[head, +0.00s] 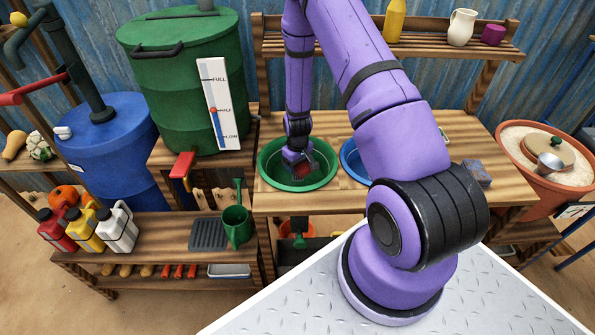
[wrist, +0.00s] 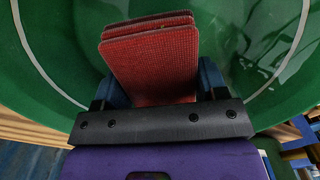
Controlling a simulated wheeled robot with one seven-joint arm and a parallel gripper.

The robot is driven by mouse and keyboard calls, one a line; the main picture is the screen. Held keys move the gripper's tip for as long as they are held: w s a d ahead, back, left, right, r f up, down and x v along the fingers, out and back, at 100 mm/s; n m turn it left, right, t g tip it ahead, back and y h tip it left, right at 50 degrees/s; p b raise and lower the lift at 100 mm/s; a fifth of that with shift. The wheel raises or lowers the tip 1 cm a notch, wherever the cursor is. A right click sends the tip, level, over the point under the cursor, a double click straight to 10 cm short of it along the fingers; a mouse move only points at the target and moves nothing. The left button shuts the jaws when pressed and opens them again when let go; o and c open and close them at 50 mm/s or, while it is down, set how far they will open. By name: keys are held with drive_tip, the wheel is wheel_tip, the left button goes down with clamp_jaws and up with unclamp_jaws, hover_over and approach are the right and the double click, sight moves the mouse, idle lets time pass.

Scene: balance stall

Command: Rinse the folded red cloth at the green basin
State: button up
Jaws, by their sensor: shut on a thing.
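The folded red cloth (wrist: 152,62) is a flat layered rectangle held between my gripper's fingers in the wrist view. My gripper (wrist: 158,88) is shut on it. The green basin (wrist: 40,95) surrounds the cloth in the wrist view, with shiny reflections like water at the right. In the head view my gripper (head: 300,160) reaches down inside the green basin (head: 267,176), and a bit of the red cloth (head: 302,169) shows below it. Whether the cloth touches the water or the basin floor I cannot tell.
A blue basin (head: 349,163) stands right of the green one, partly hidden by my arm. A green tank (head: 170,95) with a level gauge and red tap (head: 182,165) stands left. A blue barrel (head: 110,150) and several jugs (head: 84,230) are farther left.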

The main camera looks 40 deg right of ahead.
drive_tip(key=shift+r, duration=4.9)
drive_tip(key=shift+r, duration=2)
